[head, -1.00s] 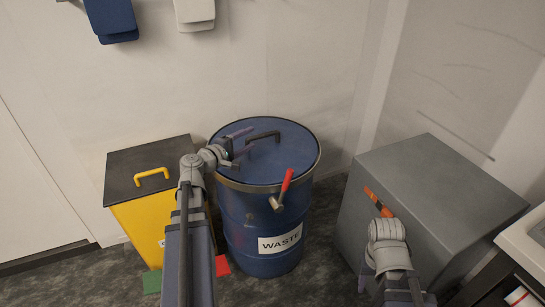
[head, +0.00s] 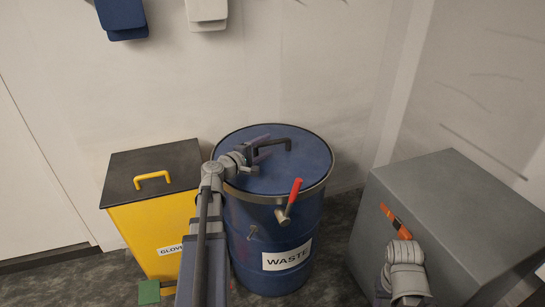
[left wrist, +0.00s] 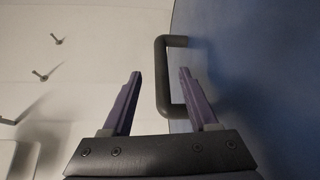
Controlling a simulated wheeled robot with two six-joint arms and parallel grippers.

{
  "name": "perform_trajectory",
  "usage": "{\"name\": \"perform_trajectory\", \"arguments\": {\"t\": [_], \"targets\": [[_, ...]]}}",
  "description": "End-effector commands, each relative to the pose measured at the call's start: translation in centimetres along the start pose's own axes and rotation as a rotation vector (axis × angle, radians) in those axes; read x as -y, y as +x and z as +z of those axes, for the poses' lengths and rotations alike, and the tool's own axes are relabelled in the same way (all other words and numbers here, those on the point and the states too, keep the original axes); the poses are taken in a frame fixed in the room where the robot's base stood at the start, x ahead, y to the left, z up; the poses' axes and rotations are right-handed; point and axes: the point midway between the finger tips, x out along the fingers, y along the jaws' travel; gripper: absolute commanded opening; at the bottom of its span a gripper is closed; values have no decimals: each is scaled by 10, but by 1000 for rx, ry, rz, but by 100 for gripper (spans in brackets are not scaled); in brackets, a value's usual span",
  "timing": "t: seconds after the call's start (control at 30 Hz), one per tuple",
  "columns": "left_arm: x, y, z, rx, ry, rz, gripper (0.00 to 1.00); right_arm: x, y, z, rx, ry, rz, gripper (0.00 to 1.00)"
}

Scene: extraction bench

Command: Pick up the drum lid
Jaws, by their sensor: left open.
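The drum lid (head: 303,162) is a round blue disc with a dark bar handle (head: 273,142), lying on the blue waste drum (head: 245,222). A ring with a red lever (head: 295,190) shows at its rim. My left gripper (head: 262,148) is open and empty over the lid, at the handle's left end. In the left wrist view, the handle's bar (left wrist: 161,75) appears between the two purple fingers (left wrist: 157,82), with space on both sides. I cannot tell how deep it sits between them.
A yellow bin (head: 140,228) with a black top and yellow handle stands left of the drum. A grey cabinet (head: 450,205) stands to the right. The wall is close behind the drum, with blue (head: 121,16) and white (head: 206,10) items hanging on it.

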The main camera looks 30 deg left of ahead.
Motion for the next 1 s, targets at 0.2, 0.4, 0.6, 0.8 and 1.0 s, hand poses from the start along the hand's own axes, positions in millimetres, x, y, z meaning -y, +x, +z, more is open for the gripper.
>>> {"name": "perform_trajectory", "arguments": {"t": [0.2,0.4,0.6,0.8,1.0], "targets": [[3,27,-2,2,1,-1,60,1,6,0,0,-1,-1,50],[2,50,-1,2,1,-1,60,1,8,-1,-1,-1,-1,50],[2,50,-1,0,1,0,60,1,7,0,-1,-1,-1,50],[2,50,-1,0,0,0,38,1,7,0,0,-1,-1,50],[2,50,-1,0,0,0,16,1,7,0,0,-1,-1,50]]}}
